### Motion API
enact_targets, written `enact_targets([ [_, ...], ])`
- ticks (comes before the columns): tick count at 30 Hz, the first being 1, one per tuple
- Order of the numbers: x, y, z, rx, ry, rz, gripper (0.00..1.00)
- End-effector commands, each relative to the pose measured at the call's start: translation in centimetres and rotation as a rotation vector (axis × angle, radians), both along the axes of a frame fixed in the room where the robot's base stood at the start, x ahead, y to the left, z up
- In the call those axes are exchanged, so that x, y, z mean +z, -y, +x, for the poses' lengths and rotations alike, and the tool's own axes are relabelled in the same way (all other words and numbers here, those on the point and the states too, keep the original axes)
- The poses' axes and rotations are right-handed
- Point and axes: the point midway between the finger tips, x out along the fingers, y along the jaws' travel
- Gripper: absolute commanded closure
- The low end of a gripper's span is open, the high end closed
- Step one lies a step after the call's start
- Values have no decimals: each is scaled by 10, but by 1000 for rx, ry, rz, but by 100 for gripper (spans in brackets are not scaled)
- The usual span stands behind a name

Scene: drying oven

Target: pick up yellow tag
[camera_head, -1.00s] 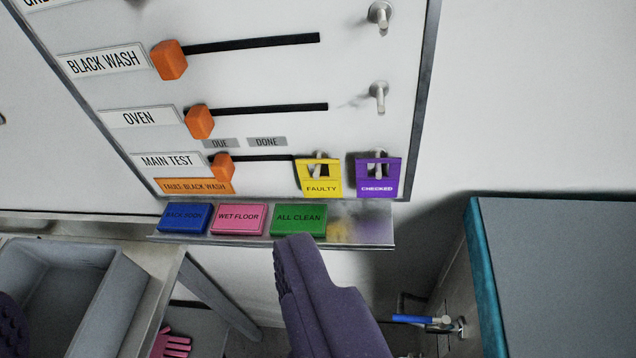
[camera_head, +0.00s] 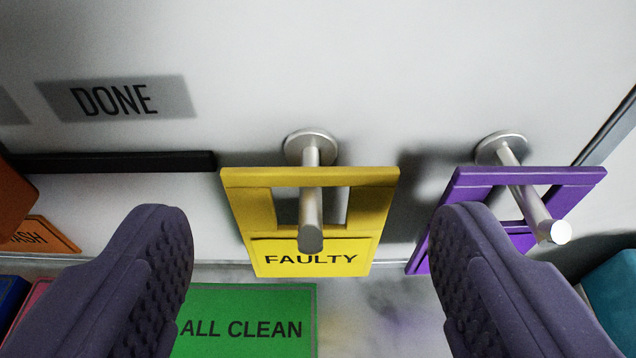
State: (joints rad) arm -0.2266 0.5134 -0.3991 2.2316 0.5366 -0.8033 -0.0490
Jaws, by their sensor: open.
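The yellow tag (camera_head: 265,212) reads FAULTY and hangs on a metal peg (camera_head: 311,215) that passes through its square window. It is near the middle of the view. My gripper (camera_head: 312,235) is open, with one dark purple padded finger on the left and one on the right. The yellow tag shows between the two fingers, apart from both. The right finger overlaps the lower left part of the purple tag in the picture. I cannot tell whether they touch.
A purple tag (camera_head: 583,190) hangs on its own peg close to the right. A green ALL CLEAN tag (camera_head: 250,310) lies on the metal ledge (camera_head: 385,315) below. An orange tag (camera_head: 45,235) and a black slot (camera_head: 120,162) are at the left.

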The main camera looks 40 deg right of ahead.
Motion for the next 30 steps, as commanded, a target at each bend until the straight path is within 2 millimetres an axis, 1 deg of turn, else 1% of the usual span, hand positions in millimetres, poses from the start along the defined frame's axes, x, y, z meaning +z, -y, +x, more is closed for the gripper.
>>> enact_targets([
  [1,-5,5,7,-2,2,-1,23],
  [3,-8,11,16,-2,0,-1,23],
  [6,-10,17,25,0,1,0,23],
  [14,-10,18,28,1,0,2,23],
  [15,-10,18,28,1,0,2,33],
  [17,-10,18,28,1,0,2,46],
  [18,-9,18,28,1,1,1,56],
  [19,-9,18,28,1,1,1,62],
  [20,-9,18,28,1,1,1,65],
  [30,-7,19,28,1,1,1,65],
])
